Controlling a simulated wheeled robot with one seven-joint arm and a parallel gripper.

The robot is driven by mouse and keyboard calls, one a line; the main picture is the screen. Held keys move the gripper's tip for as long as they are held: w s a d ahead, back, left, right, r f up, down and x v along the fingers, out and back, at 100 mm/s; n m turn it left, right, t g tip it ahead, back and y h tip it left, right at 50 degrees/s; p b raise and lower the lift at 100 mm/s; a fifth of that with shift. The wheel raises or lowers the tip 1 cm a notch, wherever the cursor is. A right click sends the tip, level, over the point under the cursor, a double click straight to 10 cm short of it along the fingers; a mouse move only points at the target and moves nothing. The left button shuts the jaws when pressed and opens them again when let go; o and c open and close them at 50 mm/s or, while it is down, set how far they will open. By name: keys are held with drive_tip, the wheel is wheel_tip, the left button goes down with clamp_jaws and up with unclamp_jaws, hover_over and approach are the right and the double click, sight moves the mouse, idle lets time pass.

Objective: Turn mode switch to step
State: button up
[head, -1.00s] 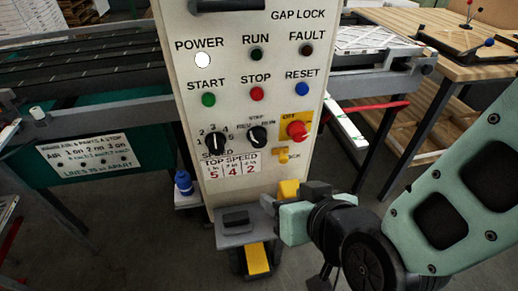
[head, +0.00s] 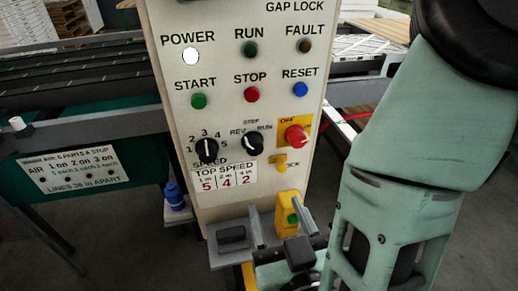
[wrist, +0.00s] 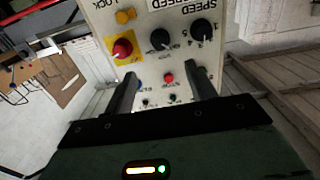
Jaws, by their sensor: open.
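The mode switch (head: 255,143) is a black round knob on the white control panel, with REV at its left, STEP above and RUN at its right. Its pale mark seems to point up and left, toward REV. In the wrist view the panel is upside down and the mode switch (wrist: 160,39) lies beyond the fingertips, between the red knob and the speed knob. My gripper (head: 280,222) is low in front of the panel, below the switch and apart from it. Its two fingers are spread with nothing held; they also show in the wrist view (wrist: 165,77).
The black speed knob (head: 206,150) is left of the switch and the red knob on a yellow plate (head: 296,135) is right. A yellow lock tab (head: 281,163) sits below. Start (head: 199,101), stop (head: 252,94) and reset (head: 300,90) buttons are above. A blue bottle (head: 174,196) stands left.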

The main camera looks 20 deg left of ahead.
sight(256, 151)
drive_tip(key=p+x, duration=0.4)
drive_tip(key=x, duration=1.1)
drive_tip(key=shift+w+r+p, duration=0.1)
drive_tip(key=shift+w+p, duration=0.2)
drive_tip(key=c, duration=1)
